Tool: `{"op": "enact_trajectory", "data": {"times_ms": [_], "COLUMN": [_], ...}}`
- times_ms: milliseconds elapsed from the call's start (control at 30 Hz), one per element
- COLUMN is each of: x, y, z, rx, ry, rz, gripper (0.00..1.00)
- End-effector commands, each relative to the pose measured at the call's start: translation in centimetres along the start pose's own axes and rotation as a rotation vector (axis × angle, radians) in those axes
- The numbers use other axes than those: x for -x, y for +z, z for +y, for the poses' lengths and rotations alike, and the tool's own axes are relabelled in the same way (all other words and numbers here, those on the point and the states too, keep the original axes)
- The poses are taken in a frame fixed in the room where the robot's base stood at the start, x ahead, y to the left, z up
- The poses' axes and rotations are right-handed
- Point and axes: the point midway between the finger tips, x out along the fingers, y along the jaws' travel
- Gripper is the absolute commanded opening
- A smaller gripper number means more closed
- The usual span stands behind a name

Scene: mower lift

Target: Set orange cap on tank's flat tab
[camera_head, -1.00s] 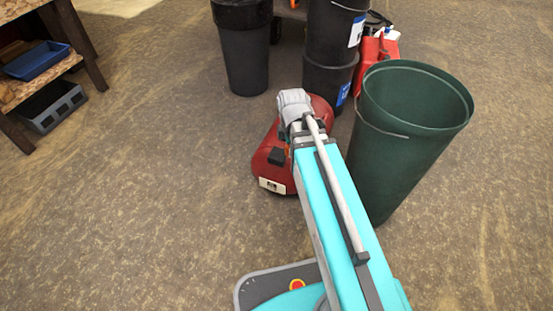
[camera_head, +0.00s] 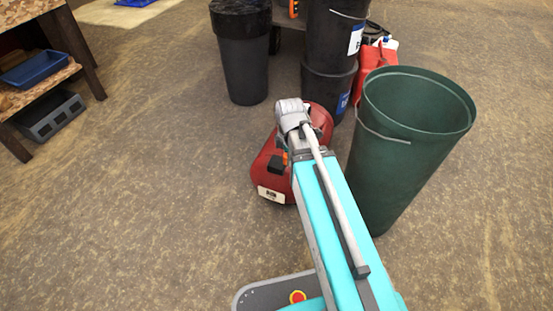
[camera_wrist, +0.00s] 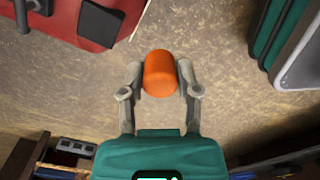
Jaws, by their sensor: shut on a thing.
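My gripper (camera_wrist: 159,80) is shut on the orange cap (camera_wrist: 160,73), whose rounded side shows between the two fingers in the wrist view. A small bit of orange also shows beside my wrist in the head view. The red tank (camera_head: 270,188) lies on the floor, partly hidden by my arm. It fills the upper left of the wrist view (camera_wrist: 70,28). A flat black tab (camera_wrist: 100,23) shows on it there, and in the head view (camera_head: 275,166). The cap appears apart from the tank, to the lower right of the tab in the wrist view.
A tall green bin (camera_head: 385,165) stands close to the right of my arm. A wooden shelf (camera_head: 30,85) is at left. Floor left of the tank is clear.

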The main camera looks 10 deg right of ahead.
Motion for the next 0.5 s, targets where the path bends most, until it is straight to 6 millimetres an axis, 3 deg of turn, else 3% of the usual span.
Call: {"op": "enact_trajectory", "data": {"times_ms": [333, 500], "x": [-3.0, -4.8], "y": [-0.6, -0.8], "z": [6.3, 7.5], "rx": [0.001, 0.001], "ry": [0.0, 0.0], "rz": [0.0, 0.0], "gripper": [0.18, 0.18]}}
